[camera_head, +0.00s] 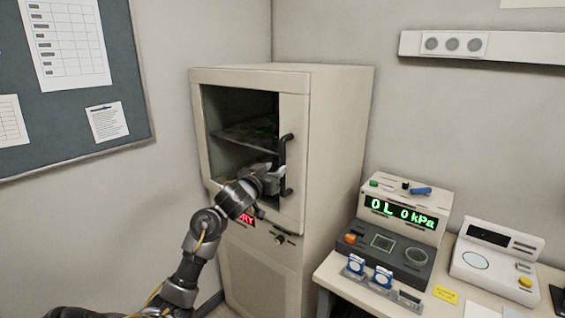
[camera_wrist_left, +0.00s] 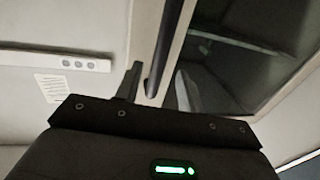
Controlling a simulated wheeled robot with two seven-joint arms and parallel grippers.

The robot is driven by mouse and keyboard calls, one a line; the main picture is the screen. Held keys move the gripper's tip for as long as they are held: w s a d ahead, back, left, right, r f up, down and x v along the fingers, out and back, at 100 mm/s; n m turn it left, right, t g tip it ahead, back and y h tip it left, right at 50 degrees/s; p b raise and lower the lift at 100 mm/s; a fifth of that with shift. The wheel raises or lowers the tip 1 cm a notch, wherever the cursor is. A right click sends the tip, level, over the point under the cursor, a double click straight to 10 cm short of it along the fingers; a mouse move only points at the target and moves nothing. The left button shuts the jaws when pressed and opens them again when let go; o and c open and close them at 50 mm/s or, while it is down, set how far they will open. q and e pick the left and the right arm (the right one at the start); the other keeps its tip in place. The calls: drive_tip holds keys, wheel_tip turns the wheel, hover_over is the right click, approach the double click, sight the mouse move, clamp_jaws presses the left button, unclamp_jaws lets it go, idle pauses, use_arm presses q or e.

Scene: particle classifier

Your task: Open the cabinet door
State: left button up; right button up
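The cream cabinet (camera_head: 335,150) stands in the corner. Its door (camera_head: 296,105) has a dark glass window and looks closed against the body. A black vertical handle (camera_head: 287,148) is on the door's right side; it also shows in the left wrist view (camera_wrist_left: 165,48). My left gripper (camera_head: 276,178) is at the lower part of the handle. In the left wrist view its two fingers (camera_wrist_left: 156,88) are apart, with the handle running between them. Contact with the handle cannot be told. My right gripper is not in view.
A shelf (camera_head: 245,140) shows behind the glass. A knob (camera_head: 280,239) and a red display (camera_head: 246,219) are below the door. A table (camera_head: 335,275) at right holds a pressure device (camera_head: 400,222) and a white instrument (camera_head: 497,262). A notice board (camera_head: 60,130) hangs at left.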

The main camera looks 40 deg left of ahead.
sight(281, 163)
use_arm(q)
drive_tip(key=p+x, duration=0.1)
drive_tip(key=x, duration=0.5)
drive_tip(key=shift+w, duration=0.2)
clamp_jaws()
